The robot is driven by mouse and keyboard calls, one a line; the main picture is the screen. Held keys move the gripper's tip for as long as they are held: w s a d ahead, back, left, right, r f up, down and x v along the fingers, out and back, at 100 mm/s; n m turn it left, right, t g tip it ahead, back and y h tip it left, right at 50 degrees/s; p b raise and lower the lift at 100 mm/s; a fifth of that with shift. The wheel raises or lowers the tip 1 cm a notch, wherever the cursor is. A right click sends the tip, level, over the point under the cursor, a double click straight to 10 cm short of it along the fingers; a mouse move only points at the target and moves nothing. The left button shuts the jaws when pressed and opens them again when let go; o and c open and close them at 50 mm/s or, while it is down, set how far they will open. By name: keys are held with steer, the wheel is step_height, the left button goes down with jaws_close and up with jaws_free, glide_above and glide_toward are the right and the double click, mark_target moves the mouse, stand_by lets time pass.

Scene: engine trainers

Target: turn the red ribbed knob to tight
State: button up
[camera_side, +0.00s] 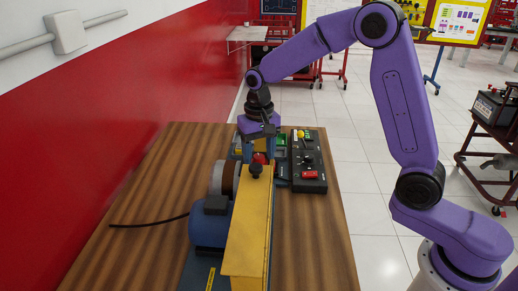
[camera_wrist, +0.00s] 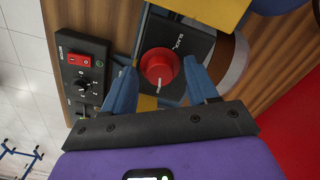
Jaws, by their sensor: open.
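The red ribbed knob (camera_wrist: 160,66) sits on a dark panel (camera_wrist: 187,40) in the wrist view, with a white pointer line on its lower side. The word SLACK is printed beside the knob; I cannot see a tight mark. My gripper (camera_wrist: 159,76) is open, with one blue finger on each side of the knob. A gap seems to show at the sides, but I cannot tell whether either finger touches. In the side view, the knob (camera_side: 260,158) is small and partly hidden below my gripper (camera_side: 256,148).
A black control box (camera_side: 307,161) with a red switch (camera_wrist: 82,60) and a dial stands close beside the knob. A yellow guard (camera_side: 248,232) and a blue motor (camera_side: 210,228) stand nearer the side camera. The wooden tabletop (camera_side: 150,190) is mostly clear at left, except for a black cable.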

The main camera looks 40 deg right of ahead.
mark_target(260, 158)
step_height(260, 158, up, 17)
steer(key=shift+r, duration=0.2)
stand_by(0.4)
stand_by(0.3)
steer(key=s+a+f+n, duration=0.1)
steer(key=s+f+n, duration=0.25)
steer(key=s, duration=0.35)
steer(key=s+a+f+n, duration=0.1)
steer(key=s+f+n, duration=0.25)
steer(key=s, duration=0.35)
steer(key=s+d+f+n, duration=0.3)
steer(key=s+n, duration=0.1)
steer(key=s, duration=0.5)
steer(key=s+d+f+n, duration=0.4)
steer(key=s, duration=0.5)
steer(key=shift+s+d+f+n, duration=0.2)
steer(key=shift+s+n, duration=0.1)
steer(key=shift+n, duration=0.1)
steer(key=shift+r, duration=0.1)
